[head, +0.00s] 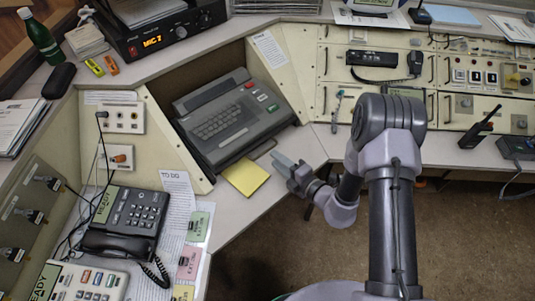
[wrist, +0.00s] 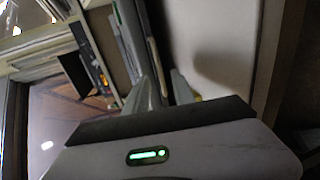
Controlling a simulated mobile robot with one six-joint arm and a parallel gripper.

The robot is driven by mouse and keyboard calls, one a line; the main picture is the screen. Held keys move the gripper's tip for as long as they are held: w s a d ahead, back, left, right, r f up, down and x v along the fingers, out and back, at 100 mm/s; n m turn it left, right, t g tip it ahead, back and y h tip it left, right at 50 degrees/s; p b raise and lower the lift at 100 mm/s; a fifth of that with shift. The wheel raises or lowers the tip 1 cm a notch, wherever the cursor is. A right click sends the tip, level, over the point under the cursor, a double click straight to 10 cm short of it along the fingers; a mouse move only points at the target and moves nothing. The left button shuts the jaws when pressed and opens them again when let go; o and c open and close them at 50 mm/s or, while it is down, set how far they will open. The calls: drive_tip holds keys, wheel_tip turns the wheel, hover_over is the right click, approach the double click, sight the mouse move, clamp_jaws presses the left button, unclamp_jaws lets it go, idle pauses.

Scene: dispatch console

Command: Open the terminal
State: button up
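The terminal (head: 236,118) is a grey box with a keyboard, a dark strip at its back and red and green keys at its right. It sits tilted in the recess of the angled console at centre left of the head view. My gripper (head: 284,162) is in front of its lower right corner, apart from it, near the desk edge. In the wrist view two pale fingertips (wrist: 163,90) stand a little apart with nothing clearly held between them. A grey edge beyond them may be the terminal, but I cannot tell.
A yellow note (head: 245,177) lies on the desk just left of my gripper. A black phone (head: 130,213) stands at lower left. A radio unit (head: 165,30) sits above the terminal. The desk strip in front of the terminal is narrow, with open floor (head: 290,240) beyond it.

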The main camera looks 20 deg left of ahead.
sight(267, 151)
drive_tip(key=b+x, duration=0.1)
drive_tip(key=x, duration=0.5)
drive_tip(key=shift+w+a, duration=0.1)
drive_tip(key=shift+w, duration=0.05)
drive_tip(key=shift+c, duration=0.2)
clamp_jaws()
idle(1.0)
